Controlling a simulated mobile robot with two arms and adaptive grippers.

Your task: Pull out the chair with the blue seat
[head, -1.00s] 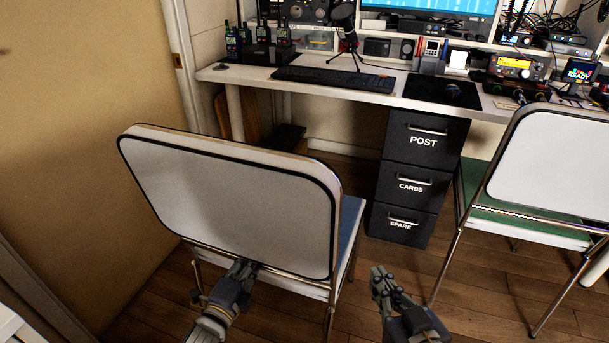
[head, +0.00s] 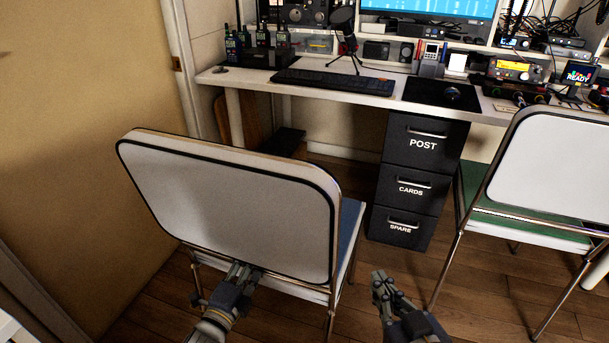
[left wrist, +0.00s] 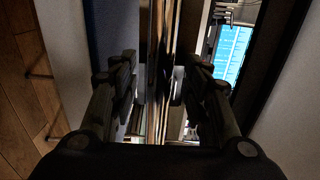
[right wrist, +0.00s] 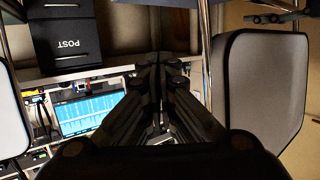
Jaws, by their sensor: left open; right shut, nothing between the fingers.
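The chair with the blue seat stands at the left, its white, black-edged backrest (head: 235,205) towards me. A strip of its blue seat (head: 349,228) shows past the backrest; the rest is hidden behind it. My left gripper (head: 250,270) is open at the lower edge of the backrest. In the left wrist view, a metal rail (left wrist: 158,70) runs between the spread left fingers (left wrist: 158,82), with no clear grip on it. My right gripper (head: 378,280) is shut and empty, to the right of this chair. The backrest also shows in the right wrist view (right wrist: 265,85).
A second chair with a green seat (head: 530,222) stands at the right. A black drawer unit (head: 412,180) stands between the chairs under the white desk (head: 240,77). A tan wall (head: 75,130) is close on the left. Wooden floor is open between the chairs.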

